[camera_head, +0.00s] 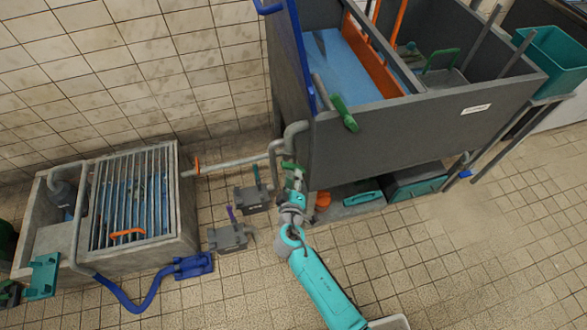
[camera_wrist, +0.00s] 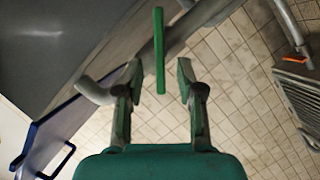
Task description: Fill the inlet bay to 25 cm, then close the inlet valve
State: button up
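My gripper (camera_head: 293,176) is beside the grey pipe at the lower left corner of the big dark tank (camera_head: 400,140). In the wrist view my gripper (camera_wrist: 158,80) is open, with a thin green lever (camera_wrist: 160,50) showing between its two fingers; whether they touch it is unclear. A grey pipe (camera_wrist: 170,38) runs behind the lever. The tank's left bay (camera_head: 345,68) shows a blue surface like water, beside an orange divider (camera_head: 380,52). Its depth cannot be read. A green handle (camera_head: 343,112) is at the tank's front rim. No label names the inlet valve legibly.
A concrete basin (camera_head: 190,240) with a grate (camera_head: 130,190) stands at left, a blue hose (camera_head: 140,303) at its front. Grey pedal-like blocks (camera_head: 228,238) sit on the floor between basin and tank. A teal bin (camera_head: 552,60) is at right. The tiled floor at right front is clear.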

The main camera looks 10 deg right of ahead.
aim_at(294, 168)
jog(key=shift+x, duration=2.55)
grip_shut()
